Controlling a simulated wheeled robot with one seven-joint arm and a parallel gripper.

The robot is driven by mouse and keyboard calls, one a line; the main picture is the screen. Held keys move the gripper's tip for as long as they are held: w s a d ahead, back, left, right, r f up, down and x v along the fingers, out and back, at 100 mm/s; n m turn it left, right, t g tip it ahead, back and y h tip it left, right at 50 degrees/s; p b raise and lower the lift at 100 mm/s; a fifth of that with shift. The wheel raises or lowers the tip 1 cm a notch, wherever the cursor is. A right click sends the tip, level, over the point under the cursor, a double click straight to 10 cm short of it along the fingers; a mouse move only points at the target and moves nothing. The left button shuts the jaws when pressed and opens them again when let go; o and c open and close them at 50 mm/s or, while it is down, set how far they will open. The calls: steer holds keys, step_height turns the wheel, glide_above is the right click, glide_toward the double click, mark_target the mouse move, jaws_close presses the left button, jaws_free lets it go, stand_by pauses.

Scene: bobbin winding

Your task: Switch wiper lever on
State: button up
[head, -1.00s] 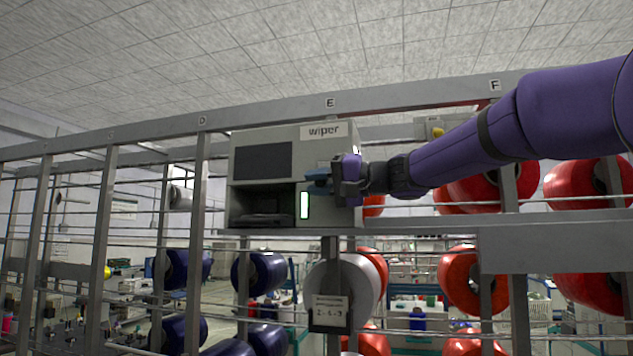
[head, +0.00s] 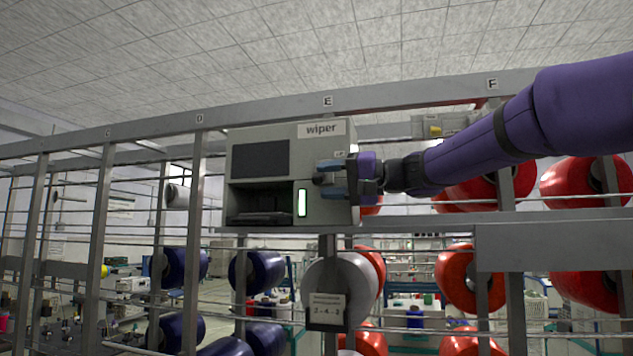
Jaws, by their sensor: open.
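The wiper box (head: 262,137) is a grey case with a "wiper" label at its top right, a dark panel and a dark recess below it. A lit white-green light (head: 302,203) shows on its front. My gripper (head: 328,178) is at the right part of the box front, its blue-grey fingers pointing left and apart. A small dark piece shows between or beside the fingertips; it may be the wiper lever, but I cannot tell whether the fingers touch it. The gripper hides much of that area.
The box stands on a metal rack with a long rail (head: 400,220) beneath it. Red bobbins (head: 470,281) are on the right, blue bobbins (head: 258,271) and a white bobbin (head: 337,285) below. My arm passes close in front of the upper right bobbins.

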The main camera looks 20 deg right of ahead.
steer(key=v, duration=0.7)
steer(key=shift+d, duration=0.2)
steer(key=shift+s, duration=0.15)
steer(key=s+a+f+g+h, duration=0.25)
steer(key=s+f, duration=0.25)
steer(key=f, duration=0.3)
steer(key=s+a+f+g+h, duration=0.25)
steer(key=s+f, duration=0.25)
steer(key=f, duration=0.3)
steer(key=s+d+f+h, duration=0.2)
steer(key=s+f+h, duration=0.2)
steer(key=s+f, duration=0.2)
steer(key=s+d+f+n+h, duration=0.1)
steer(key=s+f+h, duration=0.4)
steer(key=f, duration=0.6)
steer(key=shift+s+d+f+h, duration=0.25)
steer(key=shift+s+d, duration=0.25)
steer(key=shift+s, duration=0.5)
